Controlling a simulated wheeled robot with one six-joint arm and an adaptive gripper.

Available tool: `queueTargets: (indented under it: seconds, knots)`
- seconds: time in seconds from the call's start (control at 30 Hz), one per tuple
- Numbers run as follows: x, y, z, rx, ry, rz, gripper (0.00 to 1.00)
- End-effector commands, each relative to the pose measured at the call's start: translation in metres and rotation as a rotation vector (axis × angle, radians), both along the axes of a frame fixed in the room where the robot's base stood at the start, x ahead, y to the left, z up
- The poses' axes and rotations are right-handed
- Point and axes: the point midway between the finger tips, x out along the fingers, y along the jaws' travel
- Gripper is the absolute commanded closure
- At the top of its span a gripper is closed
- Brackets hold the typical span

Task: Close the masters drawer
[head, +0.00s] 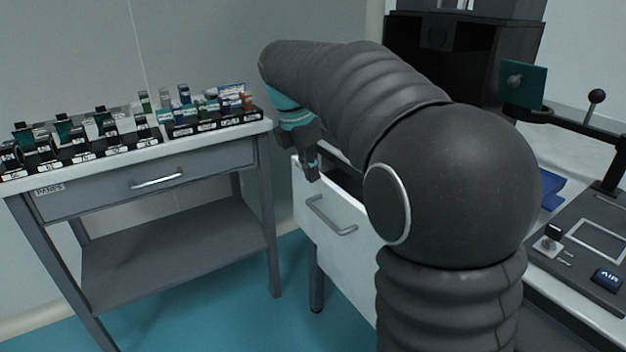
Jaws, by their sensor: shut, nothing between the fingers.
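A white drawer (332,252) with a grey bar handle (331,217) stands pulled out in the middle of the head view. Its dark inside shows behind the front panel, and my arm covers its right part. I cannot read a label on it. My gripper (312,176) points down at the top left of this drawer's front, close to its upper edge. It is shut with nothing in it. I cannot tell whether it touches the panel.
At the right, a bench holds a black frame (597,240) and a blue item (552,188). Teal floor (233,320) is clear between.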

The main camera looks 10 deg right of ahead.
Motion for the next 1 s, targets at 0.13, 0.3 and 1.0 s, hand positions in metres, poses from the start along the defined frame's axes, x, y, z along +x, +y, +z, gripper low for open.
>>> queueTargets:
  seconds: [0.13, 0.3, 1.0]
  knots:
    - [0.001, -0.006, -0.025, 0.000, 0.003, -0.003, 1.00]
    - [0.003, -0.013, -0.053, 0.001, 0.001, -0.003, 1.00]
    - [0.005, -0.021, -0.084, 0.001, -0.002, -0.004, 1.00]
